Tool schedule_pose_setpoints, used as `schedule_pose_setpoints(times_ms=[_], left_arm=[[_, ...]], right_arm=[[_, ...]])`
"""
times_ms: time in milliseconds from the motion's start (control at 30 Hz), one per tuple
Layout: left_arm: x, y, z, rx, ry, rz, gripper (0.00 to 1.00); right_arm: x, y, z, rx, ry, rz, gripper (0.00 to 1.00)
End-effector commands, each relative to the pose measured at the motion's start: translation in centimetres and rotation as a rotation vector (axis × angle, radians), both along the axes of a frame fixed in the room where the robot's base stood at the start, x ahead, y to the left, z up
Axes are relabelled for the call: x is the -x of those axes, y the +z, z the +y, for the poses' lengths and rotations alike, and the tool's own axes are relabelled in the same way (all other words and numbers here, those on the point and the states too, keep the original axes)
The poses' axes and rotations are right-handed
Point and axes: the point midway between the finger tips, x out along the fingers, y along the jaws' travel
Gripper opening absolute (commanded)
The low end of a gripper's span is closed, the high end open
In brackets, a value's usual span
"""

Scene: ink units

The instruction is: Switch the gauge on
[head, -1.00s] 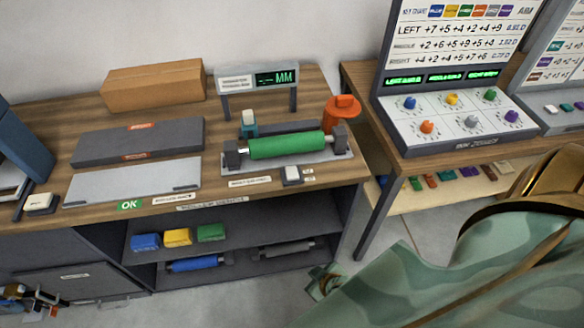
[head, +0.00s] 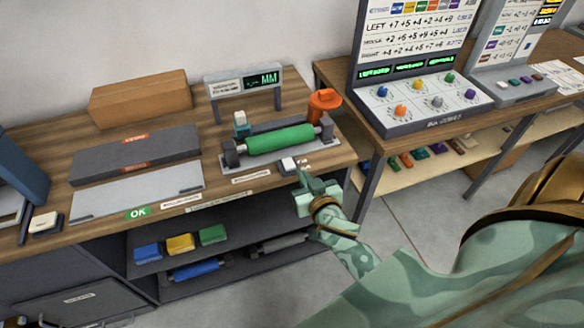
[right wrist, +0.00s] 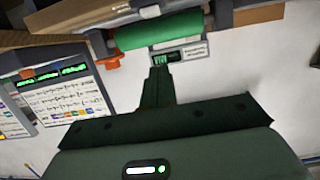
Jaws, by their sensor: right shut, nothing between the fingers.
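The gauge is a grey bed (head: 232,163) with a green roller (head: 282,140) lying across it, at the right of the wooden bench. Its small display (head: 262,80) on posts behind is lit green and shows MM. A small white-topped switch block (head: 288,165) sits at the bench's front edge, before the roller. My right gripper (head: 309,182) is shut and empty, just in front of and below that block, apart from it as far as I can tell. The right wrist view shows the shut fingers (right wrist: 158,75), the roller (right wrist: 158,30) and display (right wrist: 170,57) upside down. My left gripper is out of view.
An orange knob-shaped thing (head: 323,102) stands at the bed's right end. A cardboard box (head: 138,97) and a dark grey slab (head: 135,150) lie to the left. A console with coloured knobs (head: 425,110) stands on the right table. Below is a shelf with ink blocks (head: 180,244).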

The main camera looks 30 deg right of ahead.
Motion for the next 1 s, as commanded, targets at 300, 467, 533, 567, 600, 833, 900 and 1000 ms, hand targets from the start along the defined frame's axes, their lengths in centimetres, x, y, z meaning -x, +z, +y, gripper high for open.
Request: schedule_pose_setpoints(times_ms=[300, 467, 533, 567, 600, 833, 900, 1000], left_arm=[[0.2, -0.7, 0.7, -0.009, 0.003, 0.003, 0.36], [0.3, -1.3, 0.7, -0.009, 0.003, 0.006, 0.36], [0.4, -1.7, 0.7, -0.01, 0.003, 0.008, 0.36], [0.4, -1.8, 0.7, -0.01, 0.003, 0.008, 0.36], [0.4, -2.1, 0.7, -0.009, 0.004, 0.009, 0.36], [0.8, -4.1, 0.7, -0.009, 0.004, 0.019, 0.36], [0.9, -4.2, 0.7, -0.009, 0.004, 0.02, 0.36], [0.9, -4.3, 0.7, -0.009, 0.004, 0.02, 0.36]], right_arm=[[-4.0, -1.1, -1.0, 0.003, 0.001, -0.001, 0.0], [-7.3, -2.0, -1.8, 0.004, 0.001, 0.0, 0.0], [-8.7, -2.4, -2.1, 0.003, 0.001, 0.0, 0.0], [-9.2, -2.5, -2.3, 0.003, 0.001, 0.001, 0.0], [-9.7, -3.0, -2.4, 0.002, 0.0, 0.001, 0.0], [-9.4, -6.2, -2.3, 0.001, 0.0, 0.003, 0.0], [-9.4, -6.4, -2.3, 0.0, 0.0, 0.002, 0.0], [-9.4, -6.5, -2.2, 0.0, 0.001, 0.001, 0.0]])
